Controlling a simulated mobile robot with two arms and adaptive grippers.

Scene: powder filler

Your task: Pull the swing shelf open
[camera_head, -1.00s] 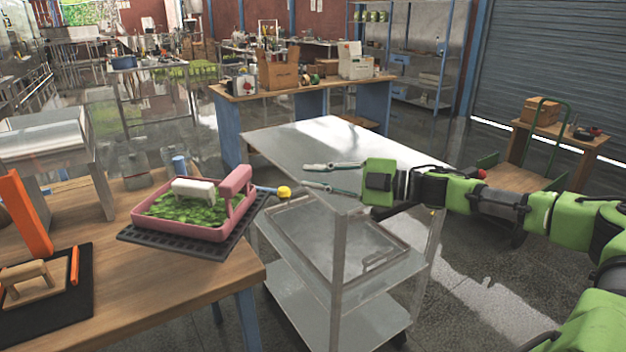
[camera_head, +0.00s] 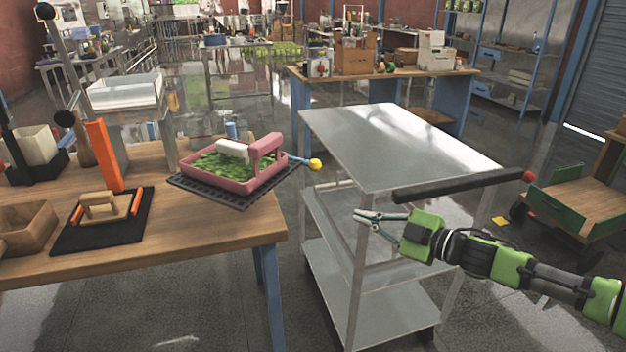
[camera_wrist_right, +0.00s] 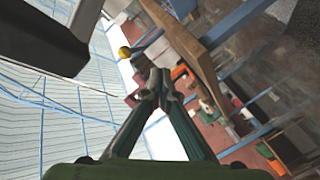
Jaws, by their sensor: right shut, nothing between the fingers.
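The metal cart (camera_head: 400,140) stands right of the wooden table in the head view, with several flat shelves. Its middle shelf (camera_head: 335,205) is framed and partly hidden behind a leg and my arm. I cannot tell for sure which part is the swing shelf. A yellow knob (camera_head: 315,164) sits on a short rod by the pink tray (camera_head: 232,185); the knob also shows in the right wrist view (camera_wrist_right: 125,52). My right gripper (camera_head: 362,215) is shut and empty in front of the cart's near leg, to the right of the knob and apart from it. My left gripper is out of view.
A black bar (camera_head: 450,187) with a red end crosses the cart's right side, above my right arm. The wooden table (camera_head: 200,245) at left carries the tray, wooden pieces and an orange post (camera_head: 103,155). Grey floor lies open in front.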

